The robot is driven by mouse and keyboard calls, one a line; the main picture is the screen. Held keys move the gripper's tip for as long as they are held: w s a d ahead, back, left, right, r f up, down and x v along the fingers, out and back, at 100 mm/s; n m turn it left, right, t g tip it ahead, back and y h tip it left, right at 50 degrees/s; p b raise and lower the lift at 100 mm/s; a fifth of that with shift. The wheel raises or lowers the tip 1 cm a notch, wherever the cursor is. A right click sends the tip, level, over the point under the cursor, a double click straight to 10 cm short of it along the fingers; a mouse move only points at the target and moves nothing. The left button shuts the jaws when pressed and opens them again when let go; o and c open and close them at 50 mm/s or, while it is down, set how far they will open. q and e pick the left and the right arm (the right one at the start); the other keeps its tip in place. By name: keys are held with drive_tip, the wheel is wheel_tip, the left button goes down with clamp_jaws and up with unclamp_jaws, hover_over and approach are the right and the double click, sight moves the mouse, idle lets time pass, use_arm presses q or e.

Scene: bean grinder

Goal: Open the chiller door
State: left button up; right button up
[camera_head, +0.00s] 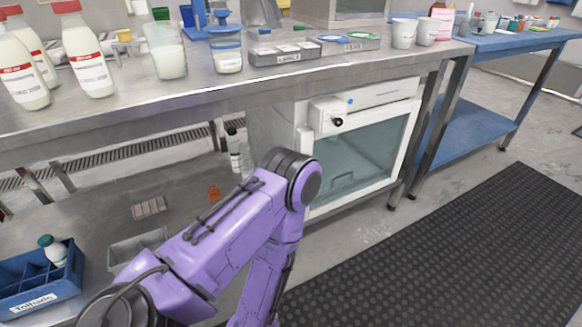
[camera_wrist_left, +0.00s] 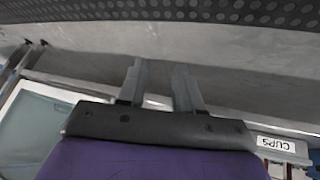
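The chiller (camera_head: 358,140) is a white box under the steel table in the head view. Its glass door (camera_head: 375,148) has a white frame and looks shut. A dark knob (camera_head: 337,121) and a blue dot are on the panel above the glass. My left arm hides the door's lower left part. My left gripper (camera_wrist_left: 159,68) is open and empty in the left wrist view, its two fingers apart over the grey floor. The chiller door (camera_wrist_left: 38,125) also shows there at the left, apart from the fingers. My left gripper is hidden in the head view. My right gripper is not in view.
The steel table (camera_head: 225,93) above holds bottles, jars and label trays. A blue crate (camera_head: 25,285) and a grey bin (camera_head: 135,247) are on the lower shelf. A blue table (camera_head: 500,42) stands at right. A black mat (camera_head: 470,255) covers open floor in front.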

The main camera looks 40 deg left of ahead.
use_arm(q)
drive_tip(key=w+d+r+n+t+y, duration=0.1)
drive_tip(key=w+r+n+t+y, duration=0.25)
drive_tip(key=w+r+n, duration=0.65)
drive_tip(key=w+d+r+n+t+y, duration=0.1)
drive_tip(key=w+r+n+t+y, duration=0.4)
drive_tip(key=w+n, duration=0.75)
drive_tip(key=w+a+r+n+g+y, duration=0.2)
drive_tip(key=w+r+n+g+y, duration=0.15)
drive_tip(key=r+n, duration=0.85)
drive_tip(key=w+a+f+n+b, duration=0.2)
drive_tip(key=w+a, duration=0.4)
drive_tip(key=a, duration=0.3)
drive_tip(key=shift+n+g+b, duration=0.3)
drive_tip(key=shift+n+b, duration=0.05)
drive_tip(key=shift+b, duration=0.1)
clamp_jaws()
